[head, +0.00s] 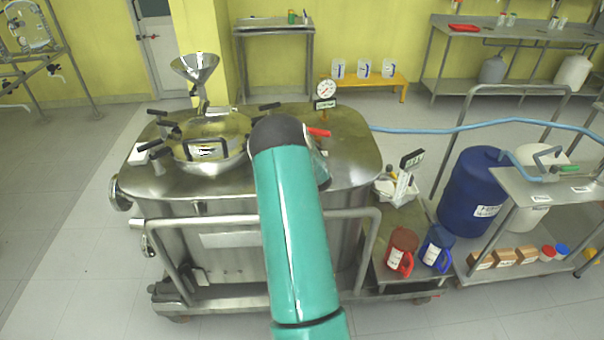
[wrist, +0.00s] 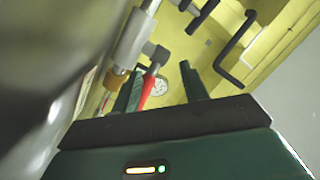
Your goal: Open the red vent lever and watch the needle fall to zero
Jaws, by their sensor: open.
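The red vent lever (head: 319,132) sticks out on the right of my arm, over the steel reactor's lid. In the wrist view the red lever (wrist: 149,88) shows between the two dark green fingers, close to the left one. I cannot tell if they touch. My gripper (wrist: 160,70) is open, with a clear gap between the lever and the right finger. The gauge dial (wrist: 161,85) is partly visible in the wrist view.
The steel reactor (head: 350,165) has a round hatch (head: 208,148) with black-handled clamps and a funnel (head: 195,68) on the left. A guard rail (head: 350,214) runs along its front. A blue hose (head: 430,130) extends right. A blue drum (head: 468,195) stands at right.

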